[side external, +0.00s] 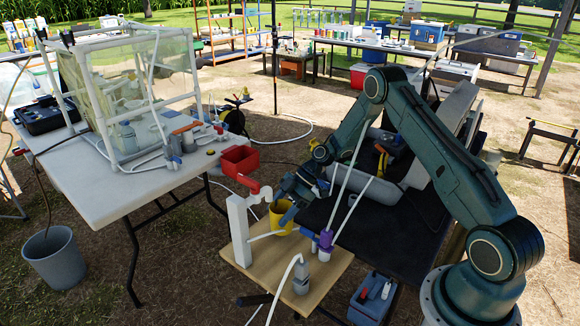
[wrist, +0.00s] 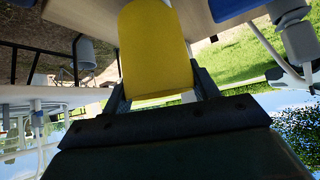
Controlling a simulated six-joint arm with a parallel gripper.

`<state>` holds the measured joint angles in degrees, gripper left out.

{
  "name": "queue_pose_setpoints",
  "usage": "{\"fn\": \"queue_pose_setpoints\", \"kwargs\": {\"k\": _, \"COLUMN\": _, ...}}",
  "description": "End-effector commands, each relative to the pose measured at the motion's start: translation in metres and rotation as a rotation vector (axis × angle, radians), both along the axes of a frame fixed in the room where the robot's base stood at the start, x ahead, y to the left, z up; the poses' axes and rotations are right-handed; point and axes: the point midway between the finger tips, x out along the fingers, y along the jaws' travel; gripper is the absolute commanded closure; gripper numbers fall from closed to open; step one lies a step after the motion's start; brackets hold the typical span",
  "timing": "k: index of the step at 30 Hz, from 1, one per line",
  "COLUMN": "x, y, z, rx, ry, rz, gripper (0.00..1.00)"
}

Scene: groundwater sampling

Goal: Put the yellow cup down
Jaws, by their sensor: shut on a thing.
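The yellow cup (side external: 280,222) is held beside the white post with a red tap (side external: 238,225), near the back edge of the wooden board (side external: 327,262). My gripper (side external: 288,208) is shut on it. In the wrist view the yellow cup (wrist: 155,48) fills the space between the two dark fingers of my gripper (wrist: 160,84). The cup looks roughly upright in the side view. I cannot tell whether its base touches the board or hangs above it. The cup's inside is hidden.
A purple and grey fitting (side external: 325,243) and a grey valve (side external: 301,276) with a white hose stand on the board. A red bin (side external: 240,160) sits at the edge of the white table (side external: 95,178) on the left. A grey bucket (side external: 56,258) is on the ground.

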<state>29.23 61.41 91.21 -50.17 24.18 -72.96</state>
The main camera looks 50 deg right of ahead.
Motion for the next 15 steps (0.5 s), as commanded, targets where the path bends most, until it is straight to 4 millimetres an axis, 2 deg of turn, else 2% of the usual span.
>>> {"fn": "queue_pose_setpoints", "kwargs": {"k": 9, "x": 0.011, "y": 0.028, "z": -0.019, "rx": 0.001, "ry": 0.001, "rz": 0.001, "gripper": 0.65}}
{"fn": "queue_pose_setpoints", "kwargs": {"k": 15, "x": 0.014, "y": 0.036, "z": -0.027, "rx": 0.0, "ry": 0.0, "rz": 0.0, "gripper": 0.65}}
